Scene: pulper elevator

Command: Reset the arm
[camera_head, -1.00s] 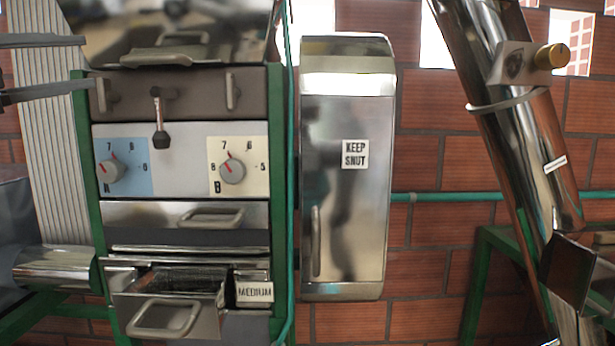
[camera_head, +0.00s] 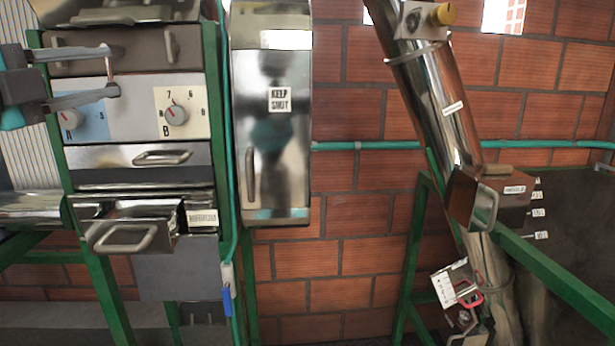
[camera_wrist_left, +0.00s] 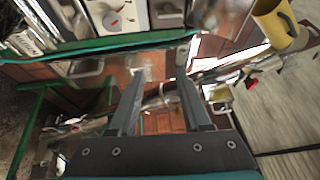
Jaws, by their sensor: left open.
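My left gripper (camera_head: 112,70) reaches in from the left in the head view, in front of the control panel (camera_head: 135,128). Its two fingers are apart, one above the other, and empty. My right gripper is not in view.
Dial B (camera_head: 176,114) and an open metal drawer (camera_head: 128,231) are on the machine. A steel cabinet (camera_head: 270,150) labelled KEEP SHUT stands right of it. A slanted metal tube (camera_head: 440,95) and green frames (camera_head: 555,280) are further right. A yellow mug (camera_wrist_left: 272,25) shows in the wrist view.

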